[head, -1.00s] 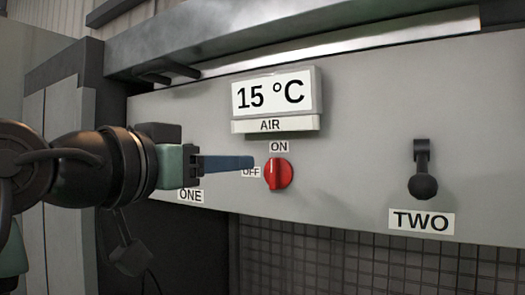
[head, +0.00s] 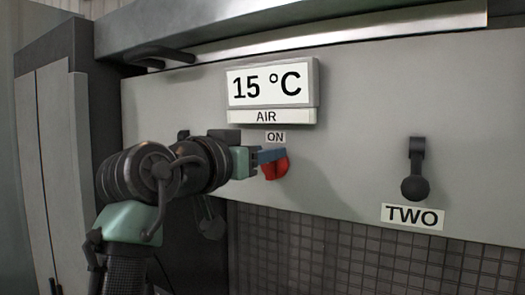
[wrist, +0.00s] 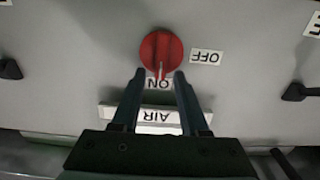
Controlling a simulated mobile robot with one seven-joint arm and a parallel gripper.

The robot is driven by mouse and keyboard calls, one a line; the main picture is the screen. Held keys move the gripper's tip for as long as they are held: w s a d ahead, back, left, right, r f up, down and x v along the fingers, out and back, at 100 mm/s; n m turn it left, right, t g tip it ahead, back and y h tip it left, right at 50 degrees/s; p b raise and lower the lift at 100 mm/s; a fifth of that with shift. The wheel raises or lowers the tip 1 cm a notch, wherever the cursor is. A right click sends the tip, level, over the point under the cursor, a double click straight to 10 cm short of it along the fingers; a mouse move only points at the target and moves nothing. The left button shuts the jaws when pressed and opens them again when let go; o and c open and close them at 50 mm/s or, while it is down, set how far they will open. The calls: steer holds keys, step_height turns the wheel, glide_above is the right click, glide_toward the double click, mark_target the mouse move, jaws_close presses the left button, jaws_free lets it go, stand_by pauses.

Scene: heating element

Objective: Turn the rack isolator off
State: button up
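The red rotary knob (head: 277,168) is on the grey panel below the AIR display, partly covered by my gripper. In the wrist view, which is upside down, the whole red knob (wrist: 160,48) shows with its pale pointer mark towards the ON label (wrist: 158,84). The OFF label (wrist: 206,57) is beside it; my gripper hides that label in the head view. My gripper (wrist: 160,73) is open, its two dark fingers apart with their tips by the ON side of the knob. Whether they touch it, I cannot tell. In the head view my gripper (head: 271,155) reaches in from the left.
The display (head: 268,88) above the knob reads 15 °C. A black lever (head: 416,185) labelled TWO hangs to the right, well clear. Another black lever (wrist: 297,92) shows at the right of the wrist view. A dark grille (head: 350,250) is below the panel.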

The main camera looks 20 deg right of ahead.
jaws_close()
steer(key=shift+n, duration=0.3)
steer(key=shift+w+a+f+n+p, duration=0.3)
steer(key=shift+n+p, duration=1.1)
steer(key=shift+n, duration=1.45)
steer(key=shift+w+a+f+n+p, duration=0.3)
steer(key=shift+n+p, duration=1.1)
steer(key=shift+n, duration=1.5)
steer(key=shift+w+a+f+n+p, duration=0.15)
steer(key=shift+w+f+n+p, duration=0.3)
steer(key=shift+n+p, duration=1.7)
steer(key=shift+s+f+n+b, duration=0.1)
steer(key=shift+f+n+b, duration=0.05)
steer(key=shift+n+b, duration=0.65)
steer(key=shift+o, duration=0.7)
jaws_free()
